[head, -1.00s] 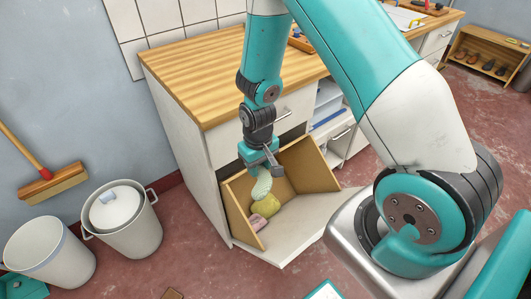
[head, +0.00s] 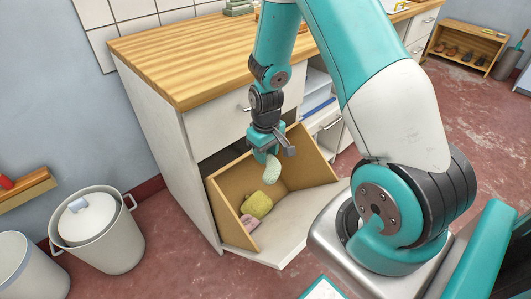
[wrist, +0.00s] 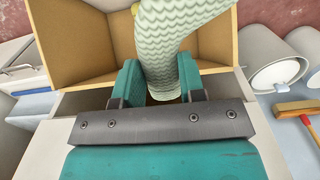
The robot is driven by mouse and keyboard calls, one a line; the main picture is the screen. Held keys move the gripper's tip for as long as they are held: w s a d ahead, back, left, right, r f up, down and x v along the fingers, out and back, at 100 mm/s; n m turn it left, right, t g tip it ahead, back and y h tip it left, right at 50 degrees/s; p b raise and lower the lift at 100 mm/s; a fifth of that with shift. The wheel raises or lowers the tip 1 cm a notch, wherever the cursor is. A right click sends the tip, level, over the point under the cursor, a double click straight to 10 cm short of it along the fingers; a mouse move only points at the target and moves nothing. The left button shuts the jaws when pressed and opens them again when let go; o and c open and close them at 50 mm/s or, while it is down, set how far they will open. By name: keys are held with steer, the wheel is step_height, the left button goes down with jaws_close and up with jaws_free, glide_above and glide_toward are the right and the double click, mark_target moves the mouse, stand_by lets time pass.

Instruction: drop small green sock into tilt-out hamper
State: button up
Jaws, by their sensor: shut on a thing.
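My gripper (head: 266,150) is shut on the small green sock (head: 271,170), which is pale green and hangs down from the jaws. In the wrist view the sock (wrist: 180,45) shows a zigzag pattern between the two teal fingers. The tilt-out hamper (head: 297,165) stands open at the base of the cabinet, with tan inner walls and a white front panel. My gripper and the sock are over the hamper's opening. Inside it lie a yellow-green cloth (head: 257,205) and a pink cloth (head: 249,222). The sock appears apart from them.
The cabinet (head: 160,150) with a wooden top rises behind the hamper, and a drawer front is just above the opening. A lidded white bin (head: 97,230) and another white bin (head: 28,270) stand on the floor at left. A shoe rack (head: 465,50) is far right.

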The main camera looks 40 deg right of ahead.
step_height(320, 180, down, 9)
steer(key=b, duration=0.6)
stand_by(0.4)
steer(key=o, duration=1)
steer(key=shift+r, duration=0.1)
step_height(320, 180, up, 17)
steer(key=p, duration=0.3)
steer(key=shift+a+r, duration=0.1)
